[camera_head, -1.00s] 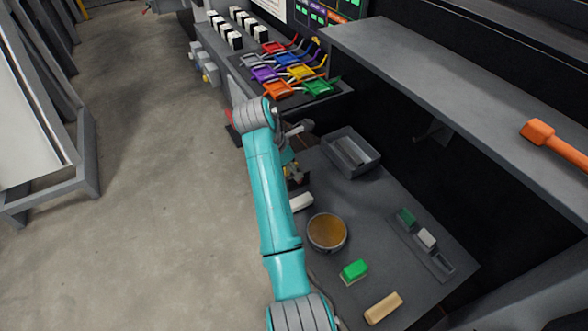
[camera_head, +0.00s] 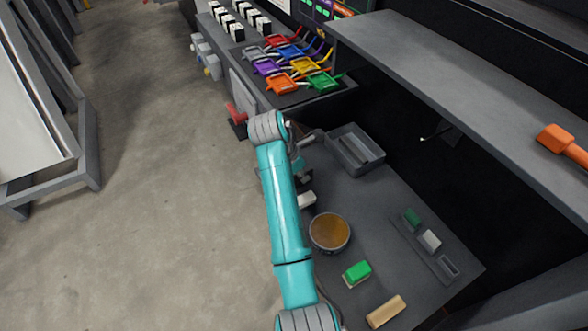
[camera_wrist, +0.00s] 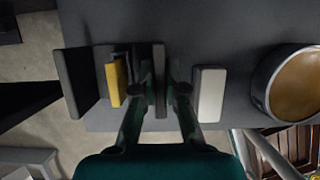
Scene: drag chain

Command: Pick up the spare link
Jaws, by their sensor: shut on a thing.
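In the wrist view, my gripper (camera_wrist: 163,90) points down at the table with one finger on each side of a narrow grey piece (camera_wrist: 160,72), and is shut on it. This piece appears to be the spare link; its lower part is hidden between the fingers. I cannot tell whether it is clear of the surface. In the head view, my arm hides most of the gripper and the piece.
A yellow piece (camera_wrist: 116,82) and dark plates stand just left of my fingers, a white block (camera_wrist: 210,94) just right. A round dish (camera_head: 329,232), green block (camera_head: 357,272), wooden block (camera_head: 386,311) and grey tray (camera_head: 355,149) share the table (camera_head: 375,210).

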